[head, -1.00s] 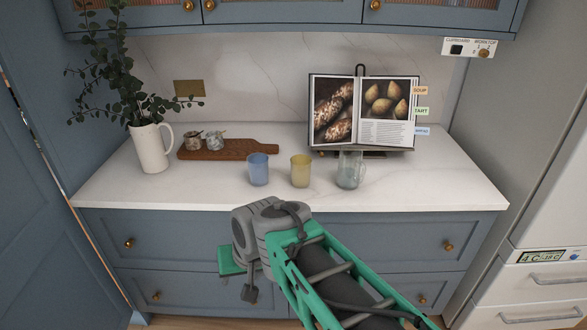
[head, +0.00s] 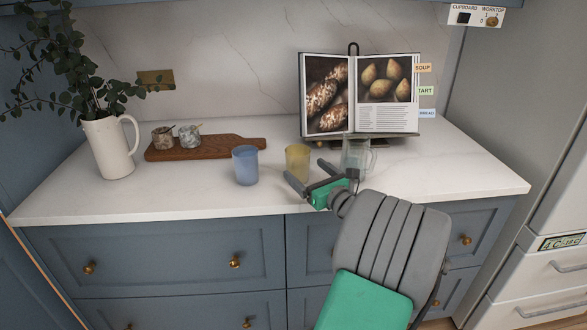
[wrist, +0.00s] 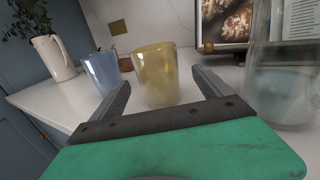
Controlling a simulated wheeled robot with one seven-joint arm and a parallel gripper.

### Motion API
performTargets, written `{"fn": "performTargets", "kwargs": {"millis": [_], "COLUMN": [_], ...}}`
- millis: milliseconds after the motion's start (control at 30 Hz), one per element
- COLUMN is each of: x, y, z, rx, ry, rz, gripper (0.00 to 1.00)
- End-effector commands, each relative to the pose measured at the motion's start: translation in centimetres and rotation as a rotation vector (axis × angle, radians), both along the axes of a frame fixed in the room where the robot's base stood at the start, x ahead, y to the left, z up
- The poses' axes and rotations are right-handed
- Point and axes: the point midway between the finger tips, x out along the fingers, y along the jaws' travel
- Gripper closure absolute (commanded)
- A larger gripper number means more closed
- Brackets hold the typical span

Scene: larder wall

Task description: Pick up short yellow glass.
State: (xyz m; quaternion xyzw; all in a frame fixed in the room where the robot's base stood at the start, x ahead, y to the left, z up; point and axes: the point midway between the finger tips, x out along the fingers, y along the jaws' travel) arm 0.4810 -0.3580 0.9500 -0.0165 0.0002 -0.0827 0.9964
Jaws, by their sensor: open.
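The short yellow glass (head: 297,160) stands upright on the white worktop, between a blue glass and a clear glass jug. In the wrist view the yellow glass (wrist: 156,76) is straight ahead, seen between my two fingers. My gripper (head: 307,176) is open and empty, at the front part of the worktop just in front of the yellow glass. In the wrist view the fingers of my gripper (wrist: 162,82) point at the glass, one on each side of its lower part. I cannot tell whether the tips reach past its near side.
The blue glass (head: 245,165) stands close on the left. The clear jug (head: 355,157) stands close on the right, partly behind my gripper. Behind are a cookbook on a stand (head: 385,95) and a wooden board (head: 215,149) with small jars. A white pitcher (head: 108,150) holds leafy stems.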

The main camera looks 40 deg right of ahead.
Motion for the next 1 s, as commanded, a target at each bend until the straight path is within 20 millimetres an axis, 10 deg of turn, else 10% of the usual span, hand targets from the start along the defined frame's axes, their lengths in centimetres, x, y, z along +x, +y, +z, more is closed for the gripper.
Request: {"fn": "performTargets", "kwargs": {"millis": [233,500,1000], "x": [4.3,4.9,4.9], "y": [-0.2,-0.3,-0.1], "z": [0.0,0.0,0.0], "rx": [-0.002,-0.003,-0.003], "ry": [0.001,0.003,0.003], "rz": [0.005,0.003,0.005], "gripper": [0.11,0.11,0.52]}}
